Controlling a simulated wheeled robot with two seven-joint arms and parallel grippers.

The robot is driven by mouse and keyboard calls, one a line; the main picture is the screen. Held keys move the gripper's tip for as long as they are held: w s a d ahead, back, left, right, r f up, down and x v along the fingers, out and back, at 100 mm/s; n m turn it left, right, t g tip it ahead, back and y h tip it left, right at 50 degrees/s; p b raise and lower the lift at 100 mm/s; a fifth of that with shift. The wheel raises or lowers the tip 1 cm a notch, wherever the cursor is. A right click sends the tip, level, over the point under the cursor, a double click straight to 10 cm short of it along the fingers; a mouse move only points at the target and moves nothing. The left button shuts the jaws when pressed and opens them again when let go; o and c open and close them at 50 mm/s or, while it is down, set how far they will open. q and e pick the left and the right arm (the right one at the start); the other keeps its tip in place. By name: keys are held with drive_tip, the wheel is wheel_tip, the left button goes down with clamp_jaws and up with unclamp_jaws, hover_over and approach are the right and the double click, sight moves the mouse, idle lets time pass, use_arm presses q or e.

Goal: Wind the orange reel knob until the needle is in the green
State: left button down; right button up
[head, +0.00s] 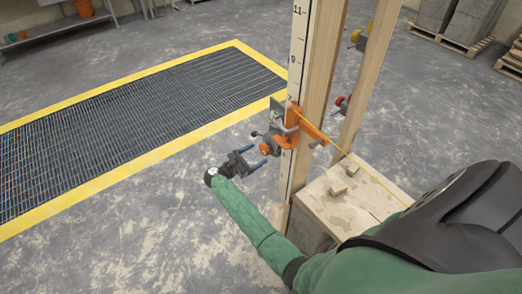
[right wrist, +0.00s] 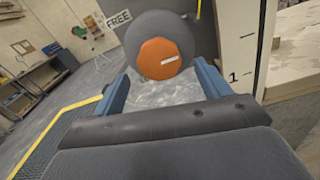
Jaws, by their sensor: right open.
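The orange reel knob (head: 265,149) sits low on an orange and grey bracket (head: 296,124) fixed to the wooden post. In the right wrist view the knob (right wrist: 158,60) shows an orange face with a short white mark, nearly level, in front of a dark grey round body. My right gripper (head: 257,157) is open and faces the knob. In the wrist view its blue fingers (right wrist: 163,82) stand left and right of the knob's lower part, with nothing visibly gripped. I cannot make out the needle or a green zone. My left gripper is not in view.
A measuring strip (head: 296,60) runs up the post. A yellow line (head: 366,169) stretches right from the bracket above a block-topped wooden board (head: 345,205). A yellow-edged floor grating (head: 130,115) lies left.

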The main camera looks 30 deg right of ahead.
sight(262, 151)
drive_tip(key=shift+d+r+p, duration=0.15)
drive_tip(key=shift+d+p, duration=0.25)
drive_tip(key=shift+d, duration=0.65)
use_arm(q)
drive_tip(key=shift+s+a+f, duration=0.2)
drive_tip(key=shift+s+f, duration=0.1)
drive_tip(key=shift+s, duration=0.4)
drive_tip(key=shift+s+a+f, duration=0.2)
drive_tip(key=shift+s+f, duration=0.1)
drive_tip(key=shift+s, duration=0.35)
use_arm(e)
drive_tip(key=shift+w+d, duration=0.1)
drive_tip(key=shift+d, duration=0.5)
drive_tip(key=shift+c, duration=0.5)
drive_tip(key=c, duration=0.9)
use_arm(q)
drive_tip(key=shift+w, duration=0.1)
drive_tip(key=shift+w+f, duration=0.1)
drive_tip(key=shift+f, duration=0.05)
use_arm(e)
drive_tip(key=shift+f, duration=0.2)
